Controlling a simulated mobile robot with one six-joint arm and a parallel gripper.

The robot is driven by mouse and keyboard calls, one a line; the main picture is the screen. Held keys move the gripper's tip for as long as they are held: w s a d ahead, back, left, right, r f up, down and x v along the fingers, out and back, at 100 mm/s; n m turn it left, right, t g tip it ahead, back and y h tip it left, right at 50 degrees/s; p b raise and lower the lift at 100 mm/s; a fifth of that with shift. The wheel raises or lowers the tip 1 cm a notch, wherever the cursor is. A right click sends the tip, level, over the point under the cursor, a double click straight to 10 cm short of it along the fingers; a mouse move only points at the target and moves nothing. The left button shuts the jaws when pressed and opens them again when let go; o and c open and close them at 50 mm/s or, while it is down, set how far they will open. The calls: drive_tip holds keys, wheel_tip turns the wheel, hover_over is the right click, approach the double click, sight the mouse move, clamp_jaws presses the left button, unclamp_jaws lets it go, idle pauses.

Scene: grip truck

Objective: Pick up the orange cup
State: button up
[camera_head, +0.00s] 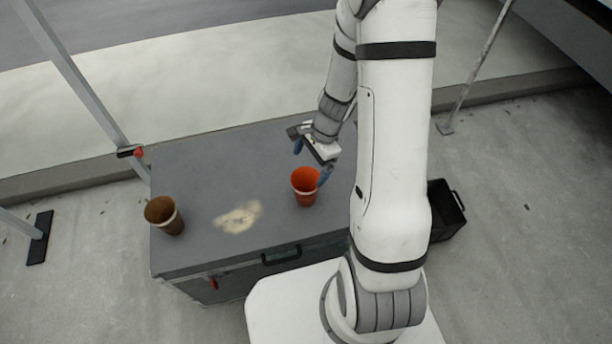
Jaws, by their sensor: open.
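The orange cup (305,187) stands upright on the grey box top (195,175), right of its middle and close to my white arm. It has a pale band near its middle. My gripper (311,164) is open, just behind and above the cup. One blue-tipped finger shows at the cup's right rim and the other to the upper left. I cannot tell whether a finger touches the cup. My arm comes down from above, and the gripper's far side is partly hidden by its own body.
A brown cup (164,215) stands at the left edge of the box top. A pale stain (238,217) marks the surface between the cups. A black crate (445,209) sits on the floor at right. Metal poles (75,75) stand at left and upper right.

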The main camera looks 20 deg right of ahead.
sight(304, 185)
drive_tip(key=f, duration=0.1)
drive_tip(key=f+m, duration=0.2)
drive_tip(key=f, duration=0.1)
drive_tip(key=shift+d, duration=0.35)
drive_tip(key=b+x, duration=0.1)
drive_tip(key=x, duration=0.6)
drive_tip(key=shift+w+a+f, duration=0.2)
drive_tip(key=shift+f, duration=0.1)
drive_tip(key=shift+c, duration=0.3)
drive_tip(key=c, duration=1)
